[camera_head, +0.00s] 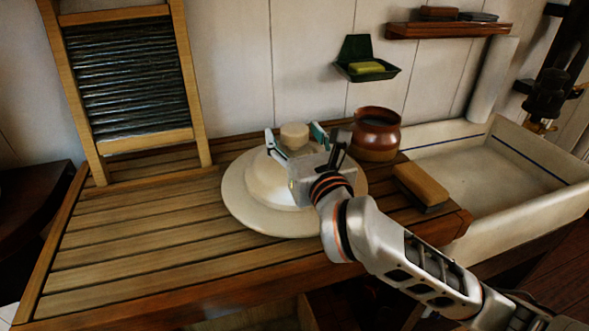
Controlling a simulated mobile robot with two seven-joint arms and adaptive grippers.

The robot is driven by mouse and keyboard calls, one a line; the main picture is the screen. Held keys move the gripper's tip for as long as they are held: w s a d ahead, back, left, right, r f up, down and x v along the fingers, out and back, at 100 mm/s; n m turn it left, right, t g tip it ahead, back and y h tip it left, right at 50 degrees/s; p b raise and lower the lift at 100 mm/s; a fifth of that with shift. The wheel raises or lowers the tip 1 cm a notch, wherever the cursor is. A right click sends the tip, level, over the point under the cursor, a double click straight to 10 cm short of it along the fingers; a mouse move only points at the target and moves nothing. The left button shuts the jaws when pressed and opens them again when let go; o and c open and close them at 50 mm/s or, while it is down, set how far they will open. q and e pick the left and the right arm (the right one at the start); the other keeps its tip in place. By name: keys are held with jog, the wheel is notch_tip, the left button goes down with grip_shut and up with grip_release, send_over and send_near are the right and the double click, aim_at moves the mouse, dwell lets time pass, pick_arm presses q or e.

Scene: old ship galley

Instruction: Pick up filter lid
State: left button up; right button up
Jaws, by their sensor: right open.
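The filter lid (252,204) is a round, cream, domed lid with a wide flat rim. It lies on the slatted wooden board, with a pale knob (294,136) on top. My right gripper (294,133) reaches in from the lower right, over the lid. Its fingers are open, one on the left and one on the right of the knob. I cannot tell whether either finger touches the knob. The gripper body and wrist hide the right part of the lid. My left gripper does not show.
A brown pot (376,138) stands close behind and right of the gripper. A brush or block (420,186) lies by the board's right edge, beside the white sink (543,187). A washboard (187,75) leans on the wall at left. The board's left half (130,235) is clear.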

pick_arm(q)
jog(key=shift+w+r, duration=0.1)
pick_arm(e)
jog(key=shift+w, duration=0.1)
jog(key=shift+c, duration=0.4)
grip_shut()
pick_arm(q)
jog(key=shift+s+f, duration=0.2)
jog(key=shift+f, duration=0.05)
pick_arm(e)
jog(key=shift+r, duration=0.2)
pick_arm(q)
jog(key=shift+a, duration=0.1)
pick_arm(e)
jog(key=shift+r, duration=0.1)
